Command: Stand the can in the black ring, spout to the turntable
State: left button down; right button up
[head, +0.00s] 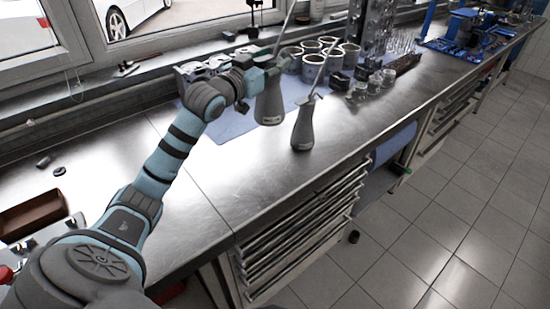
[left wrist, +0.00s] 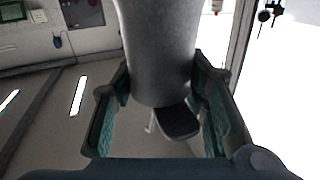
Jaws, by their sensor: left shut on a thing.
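My left gripper (head: 264,64) is shut on a grey can (head: 269,107) by its upper part, over the bench near the blue mat. The can hangs about upright, its thin spout pointing up. In the left wrist view the grey can body (left wrist: 158,50) fills the space between the two green-lined fingers (left wrist: 160,118). A second, similar grey can (head: 303,128) stands on the bench to the right, its spout tilted up and right. I cannot make out the black ring or the turntable for sure. My right gripper is not in view.
A blue mat (head: 228,126) lies under the held can. Several grey cylinders (head: 312,66) and small glass jars (head: 375,82) stand behind and to the right. A brown tray (head: 32,218) and small dark parts (head: 59,171) lie at left. The front middle of the bench (head: 235,190) is clear.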

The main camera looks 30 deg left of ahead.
aim_at(267, 105)
pick_arm(q)
jog(key=shift+w+a+r+y, duration=0.15)
jog(key=shift+a+r+y, duration=0.1)
jog(key=shift+a+r, duration=0.3)
jog(key=shift+w+a+r+y, duration=0.15)
jog(key=shift+a+r+y, duration=0.1)
jog(key=shift+a+r, duration=0.3)
jog(key=shift+w+a+n, duration=0.1)
jog(key=shift+a+n, duration=0.05)
jog(key=shift+n, duration=0.15)
notch_tip(267, 105, down, 16)
jog(key=shift+r+b, duration=0.2)
jog(key=shift+b, duration=1)
notch_tip(267, 105, down, 4)
jog(key=shift+r+b, duration=0.1)
jog(key=shift+b, duration=0.35)
jog(key=c, duration=1.3)
grip_release()
jog(key=shift+f, duration=0.25)
jog(key=shift+c, duration=0.2)
jog(key=o, duration=0.4)
jog(key=shift+r, duration=0.1)
